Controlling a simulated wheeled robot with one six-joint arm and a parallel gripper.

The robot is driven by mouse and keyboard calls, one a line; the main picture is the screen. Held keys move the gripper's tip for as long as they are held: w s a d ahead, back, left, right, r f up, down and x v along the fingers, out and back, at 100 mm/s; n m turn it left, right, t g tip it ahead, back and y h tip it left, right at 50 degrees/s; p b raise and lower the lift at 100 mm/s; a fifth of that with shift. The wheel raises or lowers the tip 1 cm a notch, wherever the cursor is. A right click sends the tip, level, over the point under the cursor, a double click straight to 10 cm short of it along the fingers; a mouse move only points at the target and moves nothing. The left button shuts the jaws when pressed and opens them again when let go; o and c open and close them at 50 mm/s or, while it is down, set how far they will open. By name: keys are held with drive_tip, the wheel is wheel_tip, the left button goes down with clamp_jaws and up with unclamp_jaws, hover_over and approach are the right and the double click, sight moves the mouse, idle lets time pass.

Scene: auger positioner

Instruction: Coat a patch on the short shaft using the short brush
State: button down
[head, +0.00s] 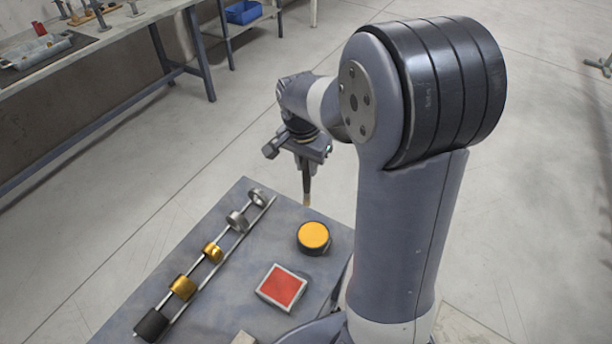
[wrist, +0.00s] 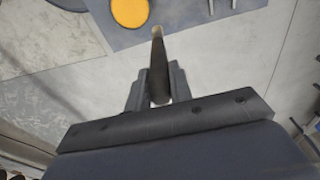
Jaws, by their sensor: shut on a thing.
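My gripper (head: 308,158) is shut on a brush with a dark handle (wrist: 158,75). The brush (head: 307,185) hangs down with its pale tip lowest, near the far right edge of the small table (head: 240,262). In the wrist view its pale tip points towards the table edge. A round black pot with a yellow-orange top (head: 313,236) stands on the table, in front of the brush; it also shows in the wrist view (wrist: 130,10). The tip looks apart from the pot. I cannot tell which thing is the short shaft.
Two rails (head: 227,254) on the table's left hold several silver, gold and black cylindrical parts. A red pad with a pale border (head: 282,287) lies in front of the pot. A long workbench (head: 100,45) with a grey tray (head: 38,57) stands far left.

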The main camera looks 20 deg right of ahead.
drive_tip(key=s+r+p, duration=0.1)
drive_tip(key=s+p, duration=0.1)
drive_tip(key=s, duration=0.4)
drive_tip(key=shift+s+f+b, duration=0.15)
drive_tip(key=shift+f+b, duration=2.45)
drive_tip(key=shift+f, duration=0.2)
drive_tip(key=shift+s+f+b, duration=0.1)
drive_tip(key=shift+f+b, duration=0.35)
drive_tip(key=shift+f, duration=0.1)
wheel_tip(320, 180, up, 7)
drive_tip(key=p, duration=0.5)
drive_tip(key=shift+p, duration=0.35)
idle(0.4)
